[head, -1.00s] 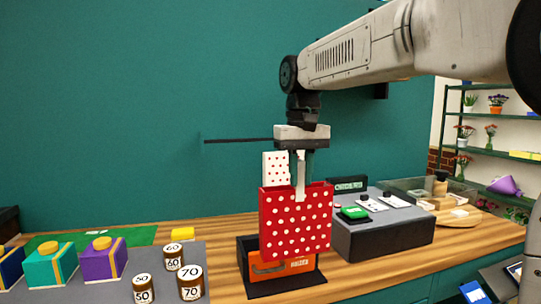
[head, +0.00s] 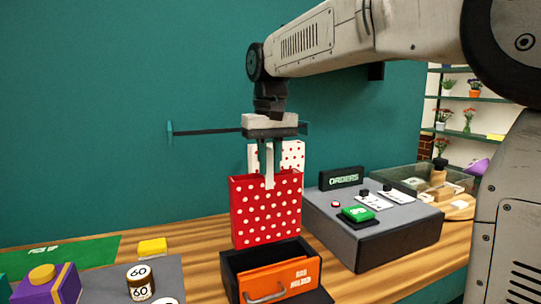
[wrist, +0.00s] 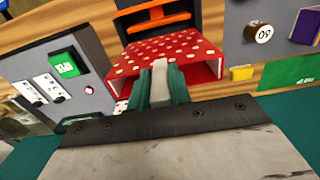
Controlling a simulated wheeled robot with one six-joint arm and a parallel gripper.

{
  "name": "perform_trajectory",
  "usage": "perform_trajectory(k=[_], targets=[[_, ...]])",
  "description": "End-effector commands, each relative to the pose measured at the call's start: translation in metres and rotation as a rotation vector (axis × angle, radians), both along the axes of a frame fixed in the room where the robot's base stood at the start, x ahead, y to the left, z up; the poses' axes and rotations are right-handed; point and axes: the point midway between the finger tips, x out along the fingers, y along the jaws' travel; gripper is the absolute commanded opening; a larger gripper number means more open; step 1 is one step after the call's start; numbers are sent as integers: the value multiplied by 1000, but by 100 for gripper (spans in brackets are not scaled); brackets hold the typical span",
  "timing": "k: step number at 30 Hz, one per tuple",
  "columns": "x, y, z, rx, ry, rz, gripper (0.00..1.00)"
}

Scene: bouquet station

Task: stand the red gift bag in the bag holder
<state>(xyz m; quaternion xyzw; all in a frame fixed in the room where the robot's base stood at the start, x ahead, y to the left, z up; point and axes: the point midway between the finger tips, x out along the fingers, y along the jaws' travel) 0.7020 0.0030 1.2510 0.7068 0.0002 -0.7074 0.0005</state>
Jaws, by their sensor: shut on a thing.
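My gripper (head: 268,184) is shut on the top edge of the red gift bag (head: 265,212), which has white dots and hangs upright. In the wrist view, the bag (wrist: 170,48) is below my fingers (wrist: 161,85), its mouth open. The bag holder (head: 234,258) is a dark box with an orange front panel and a handle, on the wooden counter. In the head view, the bag is at the holder's back edge, slightly left of its middle. Its bottom is partly hidden, so I cannot tell whether they touch. The holder (wrist: 184,28) also shows beyond the bag in the wrist view.
A white dotted bag (head: 293,154) is behind the red one. A grey order box (head: 380,238) with a green button stands close on the right. A yellow block (head: 152,247), a weight marked 60 (head: 140,280) and a purple box (head: 48,284) are on the left.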

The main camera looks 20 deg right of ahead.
Motion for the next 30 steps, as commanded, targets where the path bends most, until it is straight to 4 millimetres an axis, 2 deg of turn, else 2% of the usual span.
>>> perform_trajectory(k=[30], targets=[[0, -3, -72, 0, 1, -4, 0]])
